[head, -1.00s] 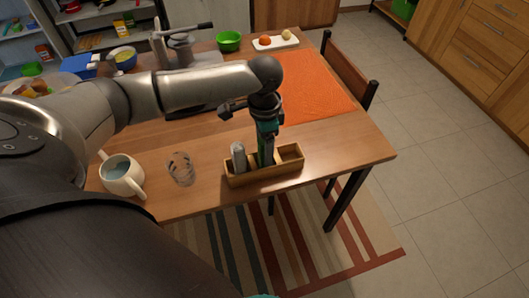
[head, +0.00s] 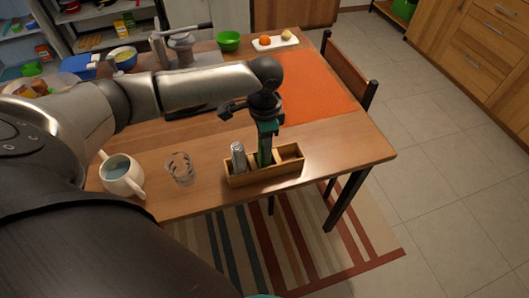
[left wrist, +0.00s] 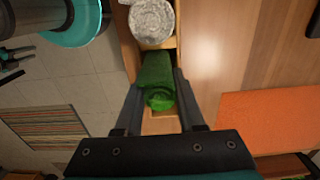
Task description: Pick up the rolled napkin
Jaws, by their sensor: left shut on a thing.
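The rolled napkin (left wrist: 158,78) is a green roll standing in the middle part of a small wooden box (head: 262,180). In the left wrist view it lies between the two fingers of my left gripper (left wrist: 160,90), which is shut on it. In the head view my left gripper (head: 265,145) points down over the box, and only a narrow green strip of the napkin shows. The napkin's lower end is hidden inside the box.
A grey, shiny shaker (head: 239,157) stands in the box's left part, close beside the napkin. The box's right part looks empty. A clear glass (head: 180,169) and a two-handled cream mug (head: 122,175) stand to the left. An orange mat (head: 305,88) lies behind. The table's front-right corner is clear.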

